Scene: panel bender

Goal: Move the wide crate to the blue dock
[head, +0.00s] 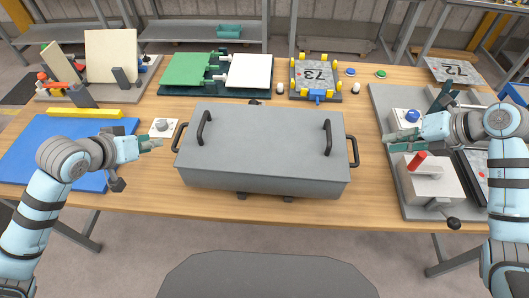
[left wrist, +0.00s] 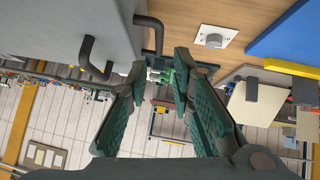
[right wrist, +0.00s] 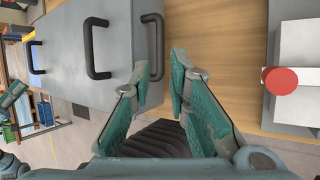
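The wide crate (head: 262,150) is a grey box with a flat top, sitting level on the wooden table in the middle. It has two dark handles on top and a dark side handle at each end. My left gripper (head: 152,145) is open and empty, left of the left side handle (left wrist: 150,32), which lies just ahead of its fingertips. My right gripper (head: 394,142) is open and empty, right of the right side handle (right wrist: 155,38). Neither gripper touches the crate. A blue flat panel (head: 38,140), apparently the blue dock, lies at the table's left, partly behind my left arm.
A white plate with a grey knob (head: 163,128) sits between the blue panel and the crate. A yellow bar (head: 82,112) lies along the panel's back edge. A grey fixture board (head: 385,98) with a red-topped block is at right. Green and white plates (head: 190,69) stand behind.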

